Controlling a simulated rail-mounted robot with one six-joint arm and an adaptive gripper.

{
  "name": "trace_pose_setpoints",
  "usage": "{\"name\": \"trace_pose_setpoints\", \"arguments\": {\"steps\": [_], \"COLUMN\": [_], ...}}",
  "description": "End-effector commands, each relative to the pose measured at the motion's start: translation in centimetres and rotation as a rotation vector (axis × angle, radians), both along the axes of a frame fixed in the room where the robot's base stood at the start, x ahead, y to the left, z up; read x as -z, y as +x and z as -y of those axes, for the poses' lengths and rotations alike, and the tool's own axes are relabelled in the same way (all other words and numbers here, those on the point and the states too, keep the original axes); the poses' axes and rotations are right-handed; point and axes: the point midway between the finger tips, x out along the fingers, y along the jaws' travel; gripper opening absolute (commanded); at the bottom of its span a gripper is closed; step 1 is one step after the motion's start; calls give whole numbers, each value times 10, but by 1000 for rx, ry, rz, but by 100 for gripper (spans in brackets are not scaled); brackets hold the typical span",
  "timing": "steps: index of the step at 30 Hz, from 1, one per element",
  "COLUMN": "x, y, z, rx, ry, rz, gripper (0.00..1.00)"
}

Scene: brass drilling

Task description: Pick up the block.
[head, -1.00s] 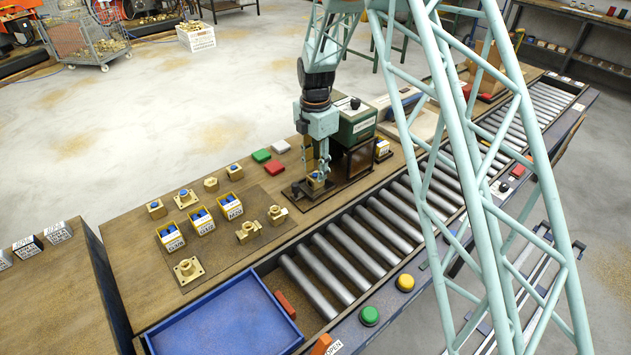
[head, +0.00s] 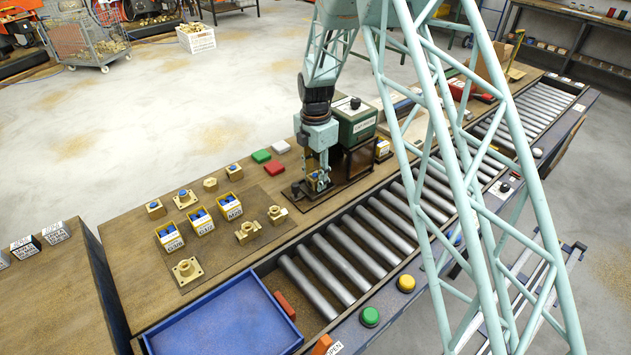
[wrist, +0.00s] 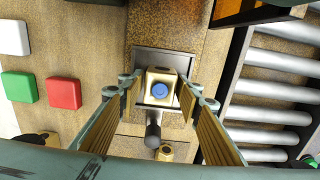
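The block is a brass cube (wrist: 162,76) with a blue round spot on its upper face. In the wrist view it sits on a grey metal plate (wrist: 140,61) of a small fixture, between my fingers. My gripper (wrist: 160,95) is open, with one brass-coloured ridged finger on each side and a visible gap to the block. In the head view my gripper (head: 319,181) points straight down at the drilling station, and its fingers partly hide the block.
A green machine housing (head: 354,122) stands close behind the gripper. Roller conveyor (head: 340,255) runs along the right. Several yellow bins (head: 170,238) and brass parts stand left on a mat. Red (wrist: 64,93) and green (wrist: 20,87) pads lie to the left. A blue tray (head: 225,315) is in front.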

Motion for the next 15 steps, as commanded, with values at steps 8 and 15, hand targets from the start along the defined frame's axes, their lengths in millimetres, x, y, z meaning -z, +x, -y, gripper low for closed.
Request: {"name": "trace_pose_setpoints", "arguments": {"steps": [8, 15], "x": [0, -1], "y": [0, 0], "z": [0, 0], "rx": [0, 0], "ry": [0, 1], "rz": [0, 1], "gripper": [14, 5]}}
